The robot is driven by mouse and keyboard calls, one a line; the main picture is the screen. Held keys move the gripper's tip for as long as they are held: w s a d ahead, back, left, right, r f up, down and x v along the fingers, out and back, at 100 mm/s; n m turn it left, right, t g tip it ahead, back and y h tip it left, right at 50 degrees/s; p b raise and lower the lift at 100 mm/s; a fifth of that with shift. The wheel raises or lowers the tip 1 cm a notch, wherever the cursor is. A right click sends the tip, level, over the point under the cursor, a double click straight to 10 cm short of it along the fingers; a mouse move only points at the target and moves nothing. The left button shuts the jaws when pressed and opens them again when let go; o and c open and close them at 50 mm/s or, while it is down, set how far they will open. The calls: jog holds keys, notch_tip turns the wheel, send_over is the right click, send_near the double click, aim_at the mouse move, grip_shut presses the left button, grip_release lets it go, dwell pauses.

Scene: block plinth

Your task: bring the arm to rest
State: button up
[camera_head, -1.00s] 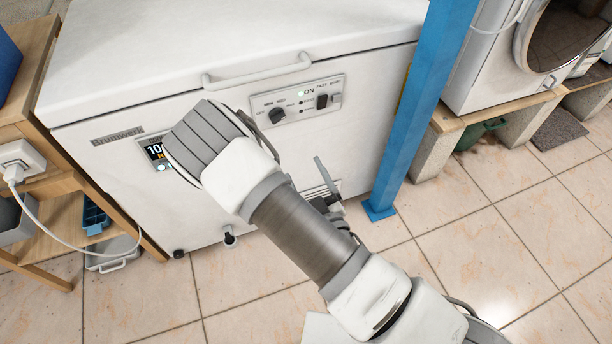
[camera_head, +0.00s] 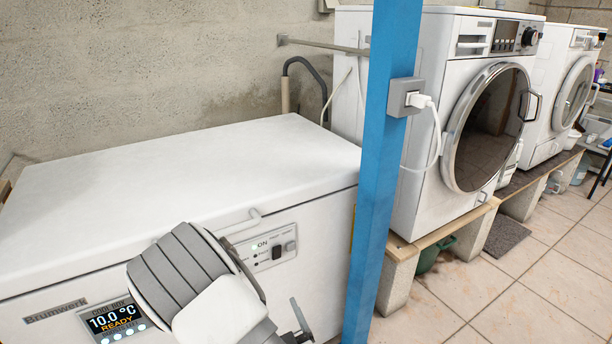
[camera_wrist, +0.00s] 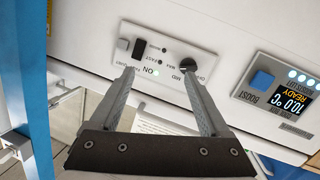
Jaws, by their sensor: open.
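My gripper (camera_wrist: 163,103) is open in the wrist view, its two grey fingers apart with nothing between them. It is in front of the control panel (camera_wrist: 165,68) of a white chest freezer (camera_head: 190,170); I cannot tell whether a fingertip touches the panel. The right finger's tip is close to a black knob (camera_wrist: 189,64). The panel also has a dark switch (camera_wrist: 140,48) and a lit ON light. In the head view my arm (camera_head: 185,275) covers part of the freezer's front and of the panel, and the fingers are mostly hidden.
A blue post (camera_head: 383,170) with a socket and plug (camera_head: 412,100) stands right of the freezer. Washing machines (camera_head: 490,125) stand on a wooden plinth (camera_head: 440,235) beyond it. The freezer display (camera_head: 113,318) reads 10.0 °C READY. Tiled floor (camera_head: 540,285) is free at the right.

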jog(key=w+d+r+m+g+h, duration=0.35)
jog(key=d+r+m+g, duration=0.3)
jog(key=d+r, duration=0.4)
jog(key=s+d+r+g+h, duration=0.1)
jog(key=s+d+r+g, duration=0.1)
jog(key=s+d+r, duration=0.6)
jog(key=s+d+r+g+h, duration=0.15)
jog(key=s+r, duration=0.45)
jog(key=s, duration=0.6)
notch_tip(320, 180, up, 28)
jog(key=p, duration=2.8)
jog(key=shift+s+f, duration=0.15)
